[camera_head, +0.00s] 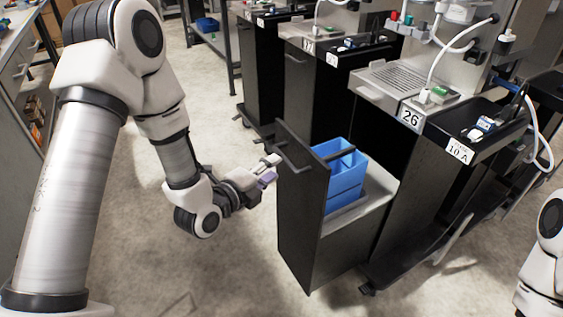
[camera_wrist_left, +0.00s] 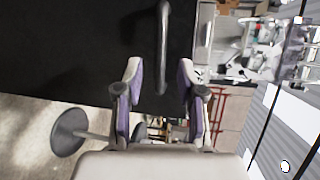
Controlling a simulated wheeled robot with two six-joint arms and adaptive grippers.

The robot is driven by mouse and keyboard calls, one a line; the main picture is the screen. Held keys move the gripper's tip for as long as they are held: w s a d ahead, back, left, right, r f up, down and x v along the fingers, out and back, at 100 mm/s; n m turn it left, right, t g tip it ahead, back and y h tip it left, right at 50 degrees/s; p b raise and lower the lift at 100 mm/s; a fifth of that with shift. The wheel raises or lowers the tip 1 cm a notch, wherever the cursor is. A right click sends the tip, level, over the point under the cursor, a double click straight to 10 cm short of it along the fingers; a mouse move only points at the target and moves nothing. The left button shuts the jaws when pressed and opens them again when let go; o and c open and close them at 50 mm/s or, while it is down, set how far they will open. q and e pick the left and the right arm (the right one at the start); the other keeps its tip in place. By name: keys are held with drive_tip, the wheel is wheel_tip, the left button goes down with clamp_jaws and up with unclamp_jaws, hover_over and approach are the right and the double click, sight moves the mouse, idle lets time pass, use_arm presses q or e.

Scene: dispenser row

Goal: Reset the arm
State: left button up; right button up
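My left gripper (camera_head: 268,169) reaches in from the left and is beside the front of a pulled-out black drawer (camera_head: 302,215). In the left wrist view, my left gripper (camera_wrist_left: 160,76) is open, its two purple-and-white fingers apart. The drawer's bar handle (camera_wrist_left: 163,45) shows in the gap between them, with no finger visibly touching it. The handle also shows in the head view (camera_head: 292,157), just right of the fingertips. My right arm (camera_head: 545,255) shows only in part at the right edge; its gripper is out of view.
Blue bins (camera_head: 344,180) stand inside the open drawer. Black dispenser cabinets line the right, one labelled 26 (camera_head: 411,117) and one 10 A (camera_head: 459,151). A grey cabinet (camera_head: 25,80) stands at the left. The floor (camera_head: 235,95) between is clear.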

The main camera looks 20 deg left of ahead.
use_arm(q)
drive_tip(key=shift+s+a+r, duration=0.15)
drive_tip(key=shift+s, duration=0.45)
drive_tip(key=s+f+n+g+y+p, duration=0.2)
drive_tip(key=s+f+n+g+p, duration=0.3)
drive_tip(key=s+n, duration=0.6)
drive_tip(key=s+f+n+g+y+p, duration=0.2)
drive_tip(key=s+f+n+g+p, duration=0.4)
drive_tip(key=s, duration=1.1)
wheel_tip(320, 180, down, 7)
drive_tip(key=a+n+g, duration=0.1)
drive_tip(key=n+g, duration=0.3)
drive_tip(key=n, duration=0.1)
drive_tip(key=shift+s+r+p, duration=0.2)
drive_tip(key=shift+s+p, duration=0.05)
drive_tip(key=shift+p, duration=0.05)
